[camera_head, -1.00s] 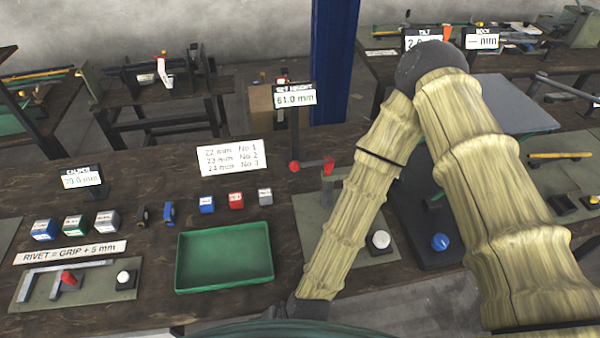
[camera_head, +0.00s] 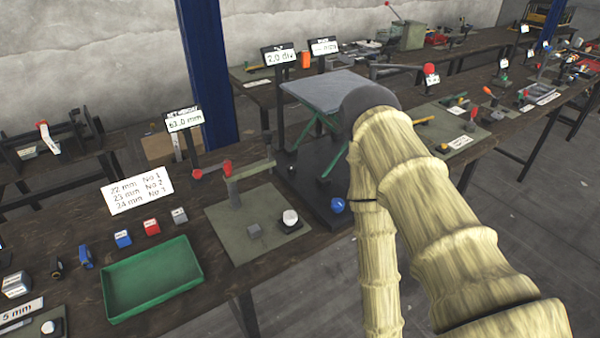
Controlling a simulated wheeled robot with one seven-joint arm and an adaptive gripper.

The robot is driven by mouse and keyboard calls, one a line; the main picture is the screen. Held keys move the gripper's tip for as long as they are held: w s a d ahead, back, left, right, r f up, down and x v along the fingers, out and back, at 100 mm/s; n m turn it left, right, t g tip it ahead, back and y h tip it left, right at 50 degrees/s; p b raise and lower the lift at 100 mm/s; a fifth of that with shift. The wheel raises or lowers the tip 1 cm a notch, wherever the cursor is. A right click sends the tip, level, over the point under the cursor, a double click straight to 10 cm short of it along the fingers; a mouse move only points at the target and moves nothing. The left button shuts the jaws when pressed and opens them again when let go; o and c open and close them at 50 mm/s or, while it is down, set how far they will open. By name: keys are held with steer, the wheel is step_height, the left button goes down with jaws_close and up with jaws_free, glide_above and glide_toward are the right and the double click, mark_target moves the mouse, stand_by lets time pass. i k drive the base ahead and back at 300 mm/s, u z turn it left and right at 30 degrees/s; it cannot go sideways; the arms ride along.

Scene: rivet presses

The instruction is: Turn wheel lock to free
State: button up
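I cannot tell which part is the wheel lock. A black stand (camera_head: 305,185) with a grey tilted plate (camera_head: 325,90) on green crossed legs has a blue knob (camera_head: 337,205) at its front corner. Left of it, a green-grey base plate (camera_head: 225,222) carries a clamp frame with a red-tipped handle (camera_head: 227,167) and a white knob (camera_head: 290,217). My sleeved arm covers the right side of the stand. Its forearm runs down out of the bottom edge, so my gripper is out of view.
A green tray (camera_head: 152,280) and small red, blue and grey blocks lie on the dark bench at left. A blue post (camera_head: 205,70) stands behind. More benches with tools and red-knobbed levers (camera_head: 431,70) extend to the right. Grey floor (camera_head: 530,240) is open at lower right.

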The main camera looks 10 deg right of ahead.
mark_target(291, 169)
steer(key=z, duration=0.75)
steer(key=i, duration=0.6)
steer(key=u, duration=0.75)
